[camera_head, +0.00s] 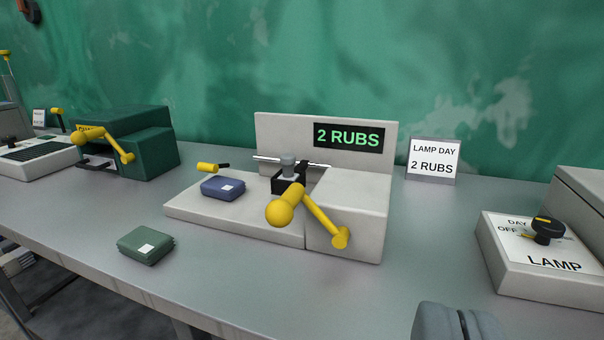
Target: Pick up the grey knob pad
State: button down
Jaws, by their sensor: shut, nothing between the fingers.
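A small black block with a grey round knob on top, the grey knob pad (288,160), sits at the thin metal rail of the pale machine (350,200) in the middle. A yellow crank with a ball end (280,212) stands in front of it and hides its lower part. My gripper (463,318) shows at the bottom edge, right of centre, as grey fingers shut together and empty. It is well apart from the knob pad, nearer to the camera and to the right.
A blue folded cloth (222,188) and a small yellow-handled piece (207,167) are on the machine's base. A green folded cloth (146,246) lies on the grey table. A lamp switch box (500,285) stands right, a green machine (150,150) left. A sign (433,160) stands behind.

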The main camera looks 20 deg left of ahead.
aim_at(288, 160)
jog(key=i+l+u, duration=0.2)
jog(key=u, duration=0.15)
jog(key=i+l+u, duration=0.2)
jog(key=l+u, duration=0.15)
jog(key=i+l+u, duration=0.1)
jog(key=l+u, duration=0.25)
